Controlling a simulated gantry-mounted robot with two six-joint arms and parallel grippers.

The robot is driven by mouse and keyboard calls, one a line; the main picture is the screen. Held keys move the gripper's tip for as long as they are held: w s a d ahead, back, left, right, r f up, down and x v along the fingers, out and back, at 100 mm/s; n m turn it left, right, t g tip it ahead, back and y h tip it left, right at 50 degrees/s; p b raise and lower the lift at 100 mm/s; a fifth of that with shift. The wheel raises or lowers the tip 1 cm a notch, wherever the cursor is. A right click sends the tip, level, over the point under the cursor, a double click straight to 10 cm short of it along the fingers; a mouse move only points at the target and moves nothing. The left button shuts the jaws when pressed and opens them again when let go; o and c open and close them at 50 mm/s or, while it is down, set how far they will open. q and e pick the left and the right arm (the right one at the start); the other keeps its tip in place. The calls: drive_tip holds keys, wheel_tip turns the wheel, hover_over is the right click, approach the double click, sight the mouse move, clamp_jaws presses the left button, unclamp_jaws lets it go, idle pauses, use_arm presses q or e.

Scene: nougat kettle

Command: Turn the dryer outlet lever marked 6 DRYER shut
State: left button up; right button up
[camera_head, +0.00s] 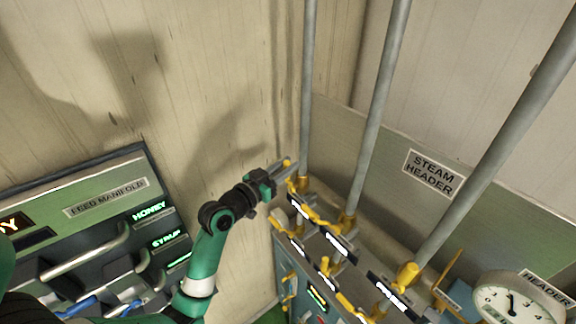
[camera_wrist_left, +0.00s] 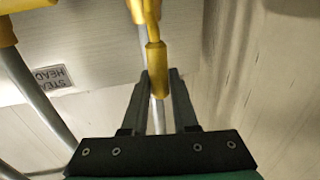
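A row of yellow levers runs along the steam header in the head view. The lever at the far left end of the row (camera_head: 303,186) stands by the leftmost grey pipe. The marks on the black tags are too small to read, so I cannot tell which says 6 DRYER. My left gripper (camera_head: 286,166) is at this end lever. In the left wrist view, a yellow lever end (camera_wrist_left: 156,68) lies between the fingertips of my left gripper (camera_wrist_left: 159,82), which sit close on both sides with little or no gap. My right gripper is in neither view.
Tall grey pipes (camera_head: 378,105) rise behind the levers. A STEAM HEADER sign (camera_head: 433,173) is on the back panel. A round gauge (camera_head: 511,304) stands at the lower right. The feed manifold panel (camera_head: 108,197) with handles is at the left.

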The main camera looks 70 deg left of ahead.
use_arm(q)
clamp_jaws()
idle(1.1)
